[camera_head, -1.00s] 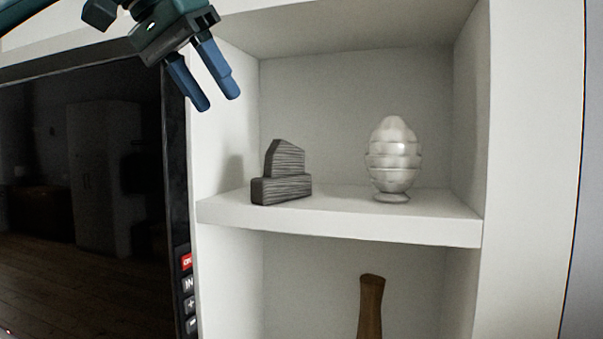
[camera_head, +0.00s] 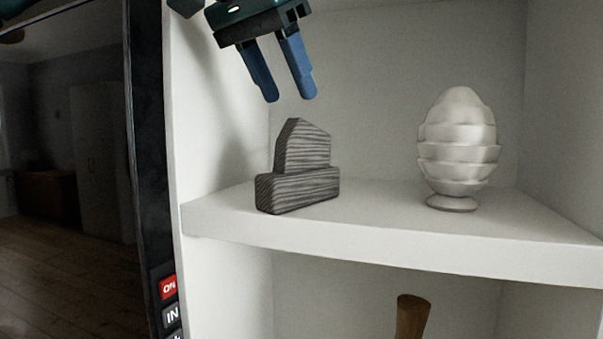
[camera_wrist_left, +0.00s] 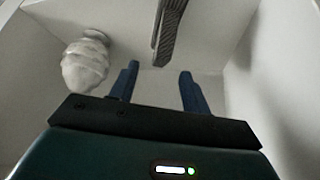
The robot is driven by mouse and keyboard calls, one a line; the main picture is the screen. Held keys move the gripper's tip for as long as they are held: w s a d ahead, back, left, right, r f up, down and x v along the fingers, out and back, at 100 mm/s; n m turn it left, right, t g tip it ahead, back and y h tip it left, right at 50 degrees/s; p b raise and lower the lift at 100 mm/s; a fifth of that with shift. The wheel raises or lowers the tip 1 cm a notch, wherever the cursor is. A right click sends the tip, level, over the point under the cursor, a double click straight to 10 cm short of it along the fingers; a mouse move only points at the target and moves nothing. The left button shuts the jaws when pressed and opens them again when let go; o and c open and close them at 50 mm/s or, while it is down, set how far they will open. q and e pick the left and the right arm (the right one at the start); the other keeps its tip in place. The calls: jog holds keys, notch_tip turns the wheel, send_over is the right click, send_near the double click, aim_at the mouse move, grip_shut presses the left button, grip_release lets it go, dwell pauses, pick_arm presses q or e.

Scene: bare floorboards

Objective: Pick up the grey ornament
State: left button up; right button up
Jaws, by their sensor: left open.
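The grey ornament (camera_head: 298,190) is a dark grey, wood-grained block with a narrower slanted piece on top. It stands upright on the white shelf (camera_head: 400,240), toward its left side. My left gripper (camera_head: 291,100) is open and empty, with blue fingers pointing down just above the ornament's top, apart from it. In the left wrist view, the ornament (camera_wrist_left: 168,32) shows at the top, beyond and roughly between the open fingertips (camera_wrist_left: 158,70). My right gripper is not in view.
A pale, ribbed egg-shaped ornament (camera_head: 458,150) stands to the right on the same shelf; it also shows in the left wrist view (camera_wrist_left: 85,63). A dark glossy panel (camera_head: 70,180) is at the left. A brown wooden object (camera_head: 411,318) is below.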

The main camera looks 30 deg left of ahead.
aim_at(306, 139)
pick_arm(q)
jog(key=x, duration=0.3)
jog(key=shift+w+f, duration=0.15)
jog(key=shift+x, duration=2.65)
jog(key=shift+s+a+f, duration=0.1)
jog(key=shift+s+f, duration=0.05)
jog(key=shift+s, duration=0.05)
jog(key=shift+c, duration=0.4)
grip_shut()
